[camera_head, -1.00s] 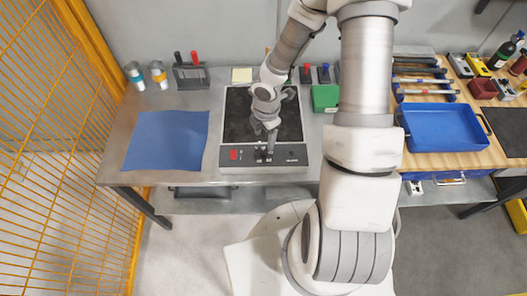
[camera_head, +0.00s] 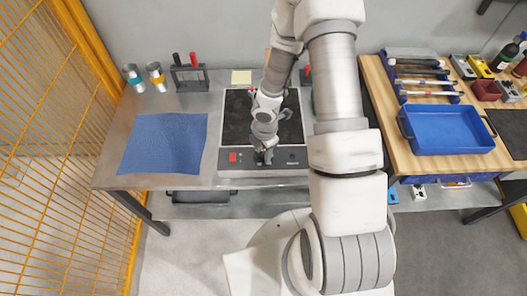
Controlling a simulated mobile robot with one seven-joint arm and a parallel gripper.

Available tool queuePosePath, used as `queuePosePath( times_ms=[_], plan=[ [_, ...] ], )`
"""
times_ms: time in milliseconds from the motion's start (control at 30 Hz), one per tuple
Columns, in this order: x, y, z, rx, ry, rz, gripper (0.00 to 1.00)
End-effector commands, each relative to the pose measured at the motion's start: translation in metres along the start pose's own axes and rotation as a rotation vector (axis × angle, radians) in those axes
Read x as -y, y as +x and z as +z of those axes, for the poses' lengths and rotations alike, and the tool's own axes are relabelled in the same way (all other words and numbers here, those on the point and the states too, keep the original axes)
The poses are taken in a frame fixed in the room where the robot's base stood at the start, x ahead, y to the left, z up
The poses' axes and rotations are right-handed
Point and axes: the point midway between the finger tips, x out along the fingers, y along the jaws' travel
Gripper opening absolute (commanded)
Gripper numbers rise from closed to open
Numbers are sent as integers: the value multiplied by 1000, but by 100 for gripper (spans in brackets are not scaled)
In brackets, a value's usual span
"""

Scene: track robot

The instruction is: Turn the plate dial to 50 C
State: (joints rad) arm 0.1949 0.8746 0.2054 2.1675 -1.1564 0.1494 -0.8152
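The hot plate (camera_head: 236,116) stands on the grey bench, with a black top and a grey control panel (camera_head: 215,171) along its front edge. A red switch (camera_head: 232,157) sits at the left of the panel and a small dark knob (camera_head: 291,158) at its right. My gripper (camera_head: 262,160) points down at the middle of the panel, where the dial would be; the gripper hides that spot. Its fingers are too small and too overlapped to tell whether they are open or shut, or touching a dial. No scale marks can be read.
A blue mat (camera_head: 165,142) lies left of the plate. Two cans (camera_head: 155,73) and a dark rack with a red-handled tool (camera_head: 189,76) stand behind it. A wooden bench with a blue tray (camera_head: 446,130) is at the right. An orange mesh fence (camera_head: 60,150) borders the left.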

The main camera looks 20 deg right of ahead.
Motion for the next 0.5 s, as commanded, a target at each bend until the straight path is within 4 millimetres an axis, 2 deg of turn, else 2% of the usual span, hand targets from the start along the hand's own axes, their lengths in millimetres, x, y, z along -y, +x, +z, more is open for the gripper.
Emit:
queuePosePath(
  times_ms=[33, 200, 233, 500],
  plan=[
    [0, 0, 0, 0, 0, 0, 34],
    [0, 0, 0, 0, 0, 0, 4],
    [0, 0, 0, 0, 0, 0, 0],
    [0, 0, 0, 1, 10, 1, 0]
  ],
)
